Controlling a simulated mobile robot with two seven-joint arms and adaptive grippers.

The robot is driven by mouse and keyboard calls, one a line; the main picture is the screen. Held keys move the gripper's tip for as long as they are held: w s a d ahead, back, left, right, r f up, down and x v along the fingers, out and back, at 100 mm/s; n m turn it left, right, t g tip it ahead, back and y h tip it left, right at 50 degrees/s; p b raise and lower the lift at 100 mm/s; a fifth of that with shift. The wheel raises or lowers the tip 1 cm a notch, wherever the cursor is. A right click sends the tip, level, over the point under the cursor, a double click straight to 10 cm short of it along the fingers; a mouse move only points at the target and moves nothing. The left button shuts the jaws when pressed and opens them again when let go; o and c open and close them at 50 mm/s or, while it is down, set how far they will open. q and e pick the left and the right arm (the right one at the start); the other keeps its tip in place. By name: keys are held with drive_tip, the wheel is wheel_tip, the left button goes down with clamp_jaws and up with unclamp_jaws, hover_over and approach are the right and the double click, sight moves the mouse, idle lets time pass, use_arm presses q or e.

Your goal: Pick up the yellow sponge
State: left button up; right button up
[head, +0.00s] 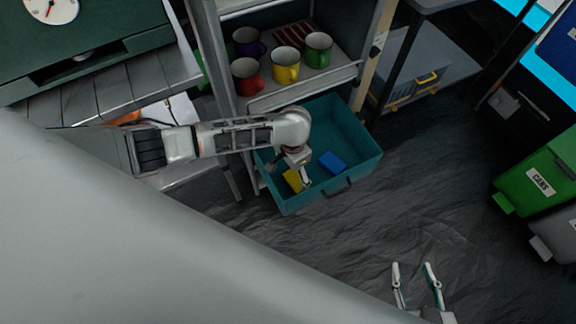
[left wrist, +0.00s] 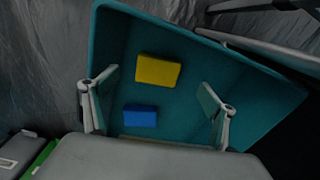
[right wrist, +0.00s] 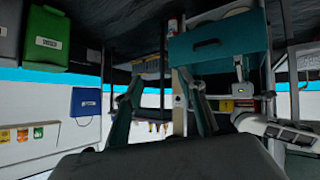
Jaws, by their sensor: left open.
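The yellow sponge (head: 292,180) lies in the teal drawer-like bin (head: 354,137), partly hidden by my left gripper in the head view. In the left wrist view, the yellow sponge (left wrist: 158,70) lies on the bin floor between my open fingers, with nothing held. My left gripper (head: 296,176) points down into the bin over the sponge; its exact height above it is hard to tell. My right gripper (head: 412,268) is open and empty, away from the bin over the dark floor.
A blue sponge (head: 332,162) lies beside the yellow one in the bin. The bin walls surround my left gripper. A shelf with several mugs (head: 286,67) stands behind it. A green bin (head: 540,178) stands at the right. The floor between is clear.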

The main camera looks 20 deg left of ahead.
sight(293, 181)
use_arm(q)
drive_tip(key=shift+s+f, duration=0.15)
drive_tip(key=shift+f, duration=0.3)
wheel_tip(293, 181, down, 2)
drive_tip(key=shift+f+b, duration=0.25)
drive_tip(key=shift+b, duration=0.65)
wheel_tip(293, 181, down, 4)
drive_tip(key=b, duration=0.2)
drive_tip(key=shift+d+f+b, duration=0.15)
drive_tip(key=shift+f+b, duration=0.05)
drive_tip(key=shift+b, duration=0.2)
drive_tip(key=shift+w+f, duration=0.2)
drive_tip(key=shift+f, duration=0.05)
drive_tip(key=shift+w, duration=0.15)
drive_tip(key=shift+w+r, duration=0.15)
drive_tip(key=shift+r, duration=0.05)
drive_tip(key=c, duration=0.8)
use_arm(e)
drive_tip(key=shift+m+t+y, duration=0.3)
drive_tip(key=shift+m+y, duration=0.3)
drive_tip(key=shift+y, duration=0.1)
drive_tip(key=a, duration=0.3)
drive_tip(key=w+a+r, duration=0.1)
drive_tip(key=a, duration=0.1)
drive_tip(key=shift+a+r, duration=0.1)
